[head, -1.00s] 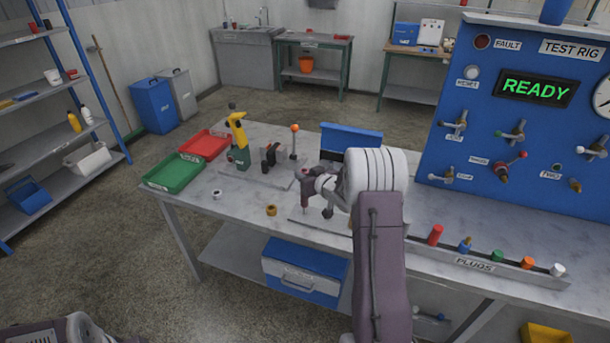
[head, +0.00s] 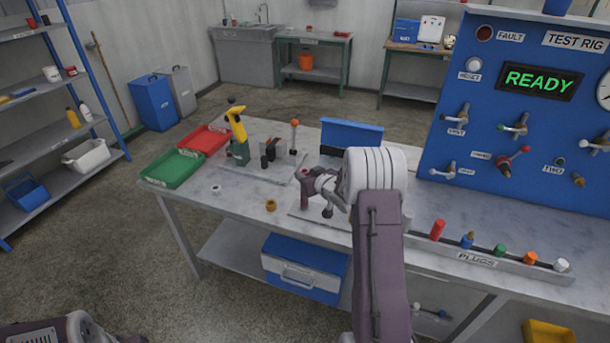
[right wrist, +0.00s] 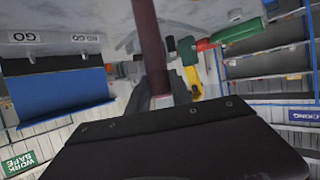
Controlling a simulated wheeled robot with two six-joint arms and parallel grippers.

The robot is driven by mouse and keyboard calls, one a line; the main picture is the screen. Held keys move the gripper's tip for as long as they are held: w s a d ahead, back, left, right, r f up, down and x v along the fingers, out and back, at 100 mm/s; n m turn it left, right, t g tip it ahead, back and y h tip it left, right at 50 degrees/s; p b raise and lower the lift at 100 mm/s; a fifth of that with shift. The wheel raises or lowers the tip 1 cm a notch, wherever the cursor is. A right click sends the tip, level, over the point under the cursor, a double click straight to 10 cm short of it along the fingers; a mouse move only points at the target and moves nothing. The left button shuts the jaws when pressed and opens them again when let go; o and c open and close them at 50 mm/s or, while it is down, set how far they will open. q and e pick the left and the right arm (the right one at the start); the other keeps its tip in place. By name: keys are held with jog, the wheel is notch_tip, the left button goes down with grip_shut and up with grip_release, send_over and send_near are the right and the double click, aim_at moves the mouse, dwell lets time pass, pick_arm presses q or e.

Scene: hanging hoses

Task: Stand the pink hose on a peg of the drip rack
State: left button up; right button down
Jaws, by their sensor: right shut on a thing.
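My right gripper (head: 312,183) is over the front middle of the workbench in the head view, seen past my own wrist. It is shut on a dull reddish-pink tube, the pink hose (head: 304,175), which looks about upright and is partly hidden. In the right wrist view the hose (right wrist: 150,45) runs up out of the frame from the jaws. I cannot tell whether its lower end touches the bench. I cannot make out the drip rack or its pegs; my right arm hides part of the bench. My left gripper is not in view.
A plug rail (head: 477,259) and a blue test rig (head: 440,150) are on the right.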

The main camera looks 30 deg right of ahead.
jog(key=shift+f+b, duration=0.55)
jog(key=shift+f, duration=0.25)
jog(key=c, duration=1.1)
grip_release()
jog(key=shift+o, duration=0.2)
jog(key=v, duration=0.9)
jog(key=shift+a, duration=0.1)
